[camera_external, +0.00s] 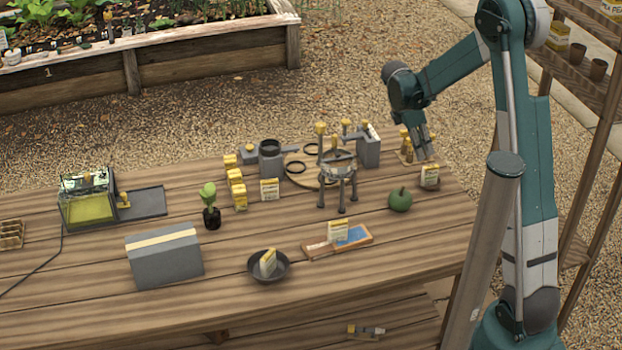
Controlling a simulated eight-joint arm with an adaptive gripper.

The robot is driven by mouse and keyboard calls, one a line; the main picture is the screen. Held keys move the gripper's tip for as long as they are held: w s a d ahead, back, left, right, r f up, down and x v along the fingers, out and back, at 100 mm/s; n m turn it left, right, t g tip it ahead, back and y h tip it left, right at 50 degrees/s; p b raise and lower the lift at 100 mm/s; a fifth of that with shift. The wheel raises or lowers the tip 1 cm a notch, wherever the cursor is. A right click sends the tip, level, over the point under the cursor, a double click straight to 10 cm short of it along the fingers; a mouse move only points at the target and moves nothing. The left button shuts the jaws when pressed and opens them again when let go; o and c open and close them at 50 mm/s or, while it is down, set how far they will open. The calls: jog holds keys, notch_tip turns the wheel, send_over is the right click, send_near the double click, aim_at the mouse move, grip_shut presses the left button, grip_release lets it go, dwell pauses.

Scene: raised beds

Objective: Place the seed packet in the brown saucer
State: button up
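Several small cream-and-yellow seed packets stand on the table; which one is meant I cannot tell. One packet (429,177) is at the right, just below my gripper (424,156). Another packet (270,190) stands near the middle, and one (338,230) stands on a small tray. A further packet (267,263) leans inside a round, dark shallow dish (284,272) at the front. This dish is the most saucer-like thing, but it looks dark grey rather than brown. My gripper points down over the table's back right; its fingers are small and their opening is unclear.
A tripod stand (338,172) and a green round fruit (400,200) stand near the right packet. A grey box (165,256), a potted plant (211,217) and a glass tank (88,203) are on the left. The front right of the table is clear.

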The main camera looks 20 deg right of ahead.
jog(key=s+a+r+m+t+y, duration=0.15)
jog(key=s+r+m, duration=0.25)
jog(key=s+r, duration=0.4)
jog(key=s+a+r+m+t+y, duration=0.1)
jog(key=s+a+r+m+t, duration=0.2)
jog(key=s+r, duration=0.55)
jog(key=s+a+r+m+t+y, duration=0.1)
jog(key=s+a+m, duration=0.1)
jog(key=s+m, duration=0.3)
jog(key=s+a+m+t+y, duration=0.1)
jog(key=s+a+m, duration=0.2)
jog(key=s, duration=1)
jog(key=shift+s+r+m+t, duration=0.3)
jog(key=shift+r+m+t, duration=0.05)
jog(key=shift+m, duration=1.15)
